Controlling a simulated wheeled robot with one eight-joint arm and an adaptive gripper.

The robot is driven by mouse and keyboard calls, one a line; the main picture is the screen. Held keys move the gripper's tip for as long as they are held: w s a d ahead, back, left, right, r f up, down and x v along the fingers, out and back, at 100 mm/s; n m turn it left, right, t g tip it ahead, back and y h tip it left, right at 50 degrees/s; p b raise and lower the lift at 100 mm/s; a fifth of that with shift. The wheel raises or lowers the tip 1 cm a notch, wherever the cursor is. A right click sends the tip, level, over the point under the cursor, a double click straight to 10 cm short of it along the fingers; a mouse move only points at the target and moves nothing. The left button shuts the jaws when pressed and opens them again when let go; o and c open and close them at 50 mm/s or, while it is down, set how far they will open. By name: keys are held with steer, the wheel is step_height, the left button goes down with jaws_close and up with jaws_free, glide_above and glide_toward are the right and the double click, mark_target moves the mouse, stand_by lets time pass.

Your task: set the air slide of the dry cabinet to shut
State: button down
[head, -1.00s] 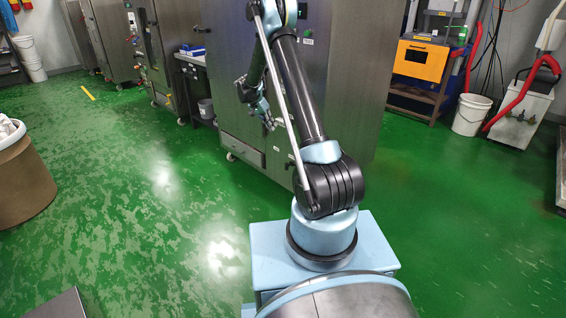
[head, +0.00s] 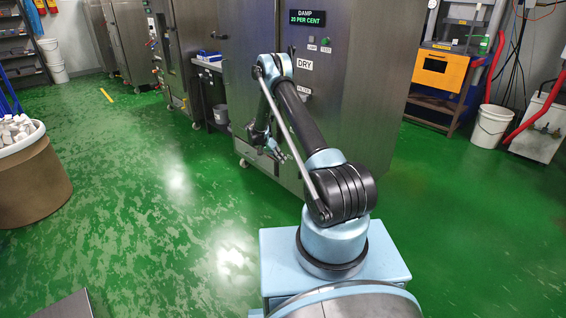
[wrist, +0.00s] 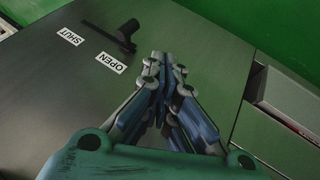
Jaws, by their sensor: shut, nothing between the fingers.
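The dry cabinet (head: 370,75) is a tall steel cabinet with a "DRY" label and a display reading "DAMP 20 PER CENT". In the wrist view, the air slide (wrist: 124,34) is a black handle on a thin dark track on a grey panel. It stands at the "OPEN" label (wrist: 111,62) end of the track, away from the "SHUT" label (wrist: 70,37). My gripper (wrist: 162,62) is shut and empty, apart from the handle, which shows beyond the fingertips to the upper left. In the head view my gripper (head: 278,154) is low before the cabinet front; the slide cannot be made out there.
A brown drum (head: 35,185) with pale pieces on top stands at the left.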

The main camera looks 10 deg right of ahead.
steer(key=s+d+f, duration=0.3)
steer(key=d+f, duration=0.3)
steer(key=d, duration=0.1)
steer(key=shift+d, duration=0.35)
